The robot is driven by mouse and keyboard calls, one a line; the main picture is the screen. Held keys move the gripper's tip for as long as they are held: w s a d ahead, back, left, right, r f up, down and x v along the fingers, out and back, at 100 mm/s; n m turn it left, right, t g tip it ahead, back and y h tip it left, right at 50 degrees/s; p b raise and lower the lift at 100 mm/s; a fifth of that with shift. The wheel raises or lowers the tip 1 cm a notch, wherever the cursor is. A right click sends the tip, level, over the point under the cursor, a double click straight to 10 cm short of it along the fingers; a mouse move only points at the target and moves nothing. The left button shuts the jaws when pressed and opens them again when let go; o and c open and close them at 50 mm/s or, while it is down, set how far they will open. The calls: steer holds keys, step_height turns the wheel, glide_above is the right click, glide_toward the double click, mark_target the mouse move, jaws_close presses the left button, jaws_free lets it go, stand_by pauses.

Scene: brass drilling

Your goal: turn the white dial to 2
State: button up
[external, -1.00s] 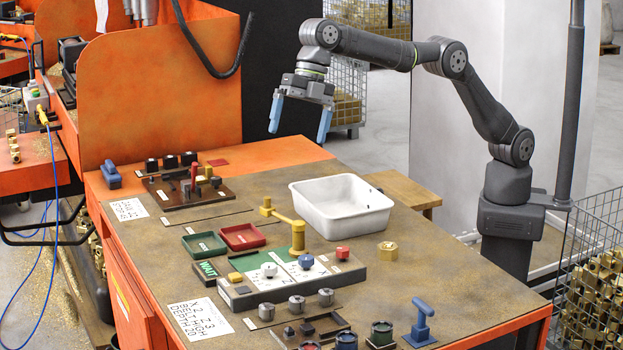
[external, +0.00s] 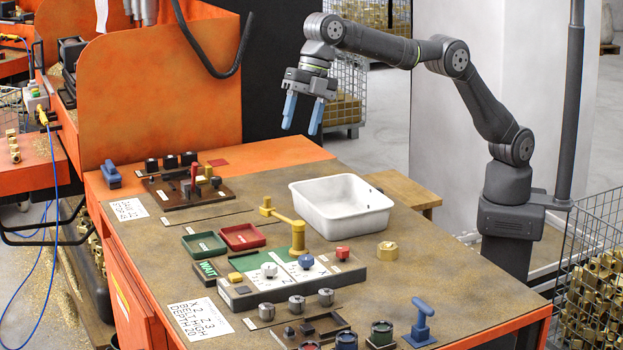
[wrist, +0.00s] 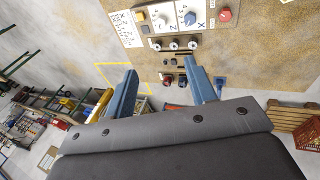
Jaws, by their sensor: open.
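The white dial (external: 269,270) stands on the grey control box near the middle of the table, on a white scale plate; its setting is too small to read. In the wrist view the white dial (wrist: 158,20) is near the top, left of the blue dial (wrist: 190,18). The blue dial (external: 306,260) shows right of it in the external view. My gripper (external: 302,130) hangs above the back of the table, well away from the dial. Its blue fingers are apart with nothing between them, and they also show in the wrist view (wrist: 158,85).
A yellow swing arm (external: 284,217) on a post stands just behind the dials. A red button (external: 342,252) is at the box's right end. A white bin (external: 342,222) stands behind it. Grey knobs (external: 297,302) and a blue T-handle (external: 421,325) are in front.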

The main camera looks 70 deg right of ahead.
step_height(320, 180, down, 10)
steer(key=s+a+t+h, duration=0.1)
steer(key=a+t+h, duration=0.1)
steer(key=t+h, duration=0.1)
steer(key=n+t+y, duration=0.3)
steer(key=n+t, duration=0.5)
steer(key=n, duration=0.4)
glide_toward(270, 266)
steer(key=x, duration=0.9)
steer(key=shift+c, duration=0.4)
